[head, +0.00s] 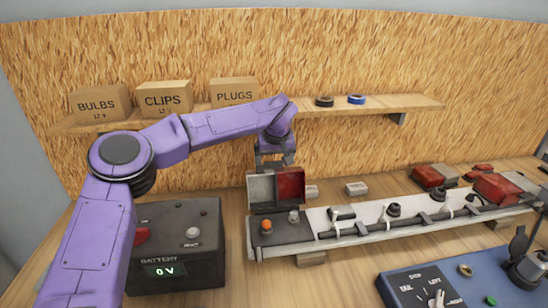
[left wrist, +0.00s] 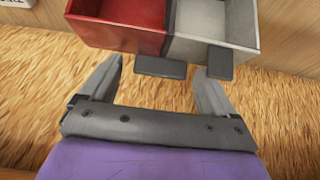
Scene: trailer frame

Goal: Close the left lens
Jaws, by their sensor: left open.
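The left lens (head: 290,184), half red and half pale grey, stands open and upright at the left end of the trailer frame bar (head: 375,232). In front of it is the dark lamp base (head: 280,230) with an orange bulb (head: 266,226) and a pale bulb (head: 293,217). My left gripper (head: 273,162) is behind the lens's upper edge, partly hidden by it. In the left wrist view its jaws (left wrist: 159,68) are open and empty. The lens (left wrist: 120,22) lies just beyond the fingertips, with dark tabs at its edge; contact cannot be told. My right gripper is out of view.
A battery box (head: 180,245) reading 0 V stands left of the bar. A shelf (head: 400,103) with boxes and tape rolls runs behind my left arm. Another red lamp (head: 495,188) is at the bar's right end. A blue control box (head: 440,285) is front right.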

